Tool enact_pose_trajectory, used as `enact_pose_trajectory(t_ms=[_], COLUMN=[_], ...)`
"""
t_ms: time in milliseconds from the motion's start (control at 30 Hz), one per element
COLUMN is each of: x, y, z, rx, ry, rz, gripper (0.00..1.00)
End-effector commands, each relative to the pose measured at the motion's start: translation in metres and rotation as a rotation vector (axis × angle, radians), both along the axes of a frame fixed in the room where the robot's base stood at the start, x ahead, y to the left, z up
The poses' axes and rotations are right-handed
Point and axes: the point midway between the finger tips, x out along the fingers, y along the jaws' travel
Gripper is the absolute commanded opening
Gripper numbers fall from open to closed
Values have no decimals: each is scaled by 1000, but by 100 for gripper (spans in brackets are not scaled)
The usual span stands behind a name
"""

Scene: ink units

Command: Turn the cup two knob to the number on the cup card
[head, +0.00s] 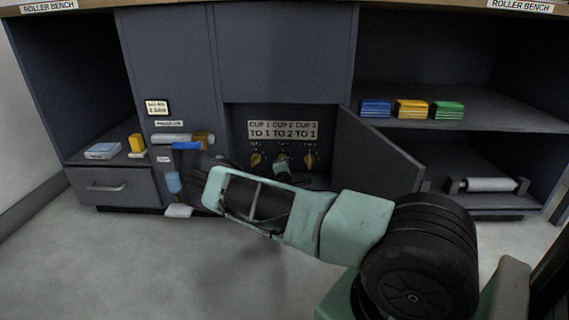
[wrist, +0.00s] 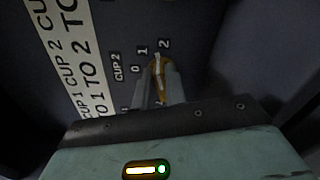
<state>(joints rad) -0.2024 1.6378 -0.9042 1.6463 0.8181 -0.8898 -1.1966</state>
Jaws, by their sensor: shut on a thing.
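The cup two knob (wrist: 159,66) is yellow with a pale pointer, beside the label CUP 2 and the numbers 0, 1 and 2. Its pointer appears to lie between 1 and 2; the exact setting is hard to tell. My gripper (wrist: 161,90) is shut on this knob, one finger on each side, hiding its lower part. The cup card (head: 283,130) above the knobs reads CUP 1 TO 1, CUP 2 TO 2, CUP 3 TO 1. It also shows partly in the wrist view (wrist: 73,60). In the head view my gripper (head: 283,170) covers part of the middle knob.
The cup one knob (head: 256,160) and cup three knob (head: 309,160) flank it closely. An open door (head: 379,150) stands right of the recess. Blue, yellow and green stacks (head: 412,109) lie on the right shelf, with a white roller (head: 489,185) below.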

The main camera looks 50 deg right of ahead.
Motion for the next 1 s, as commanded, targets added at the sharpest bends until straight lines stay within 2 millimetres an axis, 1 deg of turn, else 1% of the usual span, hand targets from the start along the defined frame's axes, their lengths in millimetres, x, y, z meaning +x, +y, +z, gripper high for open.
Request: enact_pose_trajectory(t_ms=[200, 400, 633, 1000], x=[-1, -1, -1, -1], y=[-1, -1, 0, 0], z=[-1, -3, -4, -5], rx=[103, 163, 195, 203], ry=[-118, -188, -226, -234], rz=[-2, -1, -1, -2], gripper=[0, 0, 0, 0])
